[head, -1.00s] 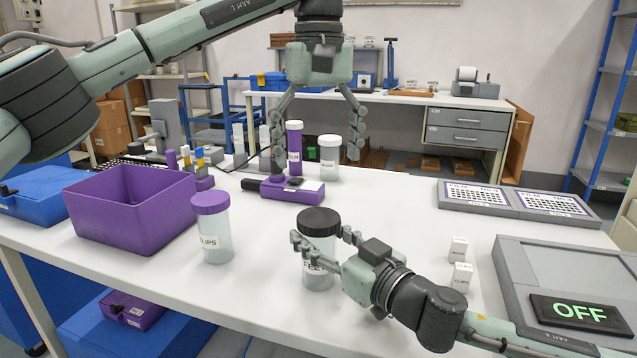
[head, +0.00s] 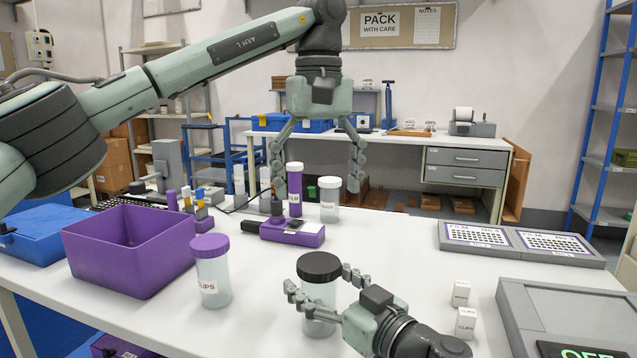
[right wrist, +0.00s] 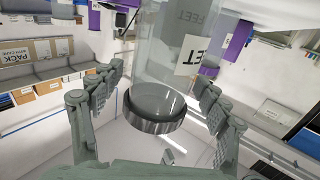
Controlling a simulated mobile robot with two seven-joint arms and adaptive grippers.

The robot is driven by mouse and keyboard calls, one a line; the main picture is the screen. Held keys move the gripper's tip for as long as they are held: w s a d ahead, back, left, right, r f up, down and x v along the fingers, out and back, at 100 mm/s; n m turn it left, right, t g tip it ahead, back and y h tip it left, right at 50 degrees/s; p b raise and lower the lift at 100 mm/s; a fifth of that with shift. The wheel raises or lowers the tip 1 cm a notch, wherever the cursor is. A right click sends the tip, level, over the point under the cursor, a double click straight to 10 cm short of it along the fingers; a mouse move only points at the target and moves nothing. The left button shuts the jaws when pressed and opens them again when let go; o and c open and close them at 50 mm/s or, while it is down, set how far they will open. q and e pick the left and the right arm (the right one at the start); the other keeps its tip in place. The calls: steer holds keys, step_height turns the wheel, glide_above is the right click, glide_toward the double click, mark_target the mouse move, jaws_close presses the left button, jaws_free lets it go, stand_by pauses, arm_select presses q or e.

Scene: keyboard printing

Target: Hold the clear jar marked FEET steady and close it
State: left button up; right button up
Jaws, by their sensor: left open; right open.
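The clear jar (head: 318,293) stands upright near the front of the white table with a black lid (head: 320,264) on its top. In the right wrist view the jar (right wrist: 165,55) appears upside down with its FEET label showing and the dark lid (right wrist: 155,118) at its lower end. I cannot tell how tight the lid is. My right gripper (head: 318,279) is open, its fingers on either side of the jar just below the lid, with gaps visible in the wrist view. My left gripper (head: 316,183) is open and empty, pointing down above the table behind the jar.
A purple-lidded jar marked CLIPS (head: 212,275) stands left of the clear jar, beside a purple bin (head: 125,262). Small white boxes (head: 466,322) and a grey panel (head: 570,310) are to the right. A purple device (head: 292,232) and capped containers (head: 329,198) stand behind.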

steer(key=v, duration=1.2)
steer(key=shift+d, duration=0.1)
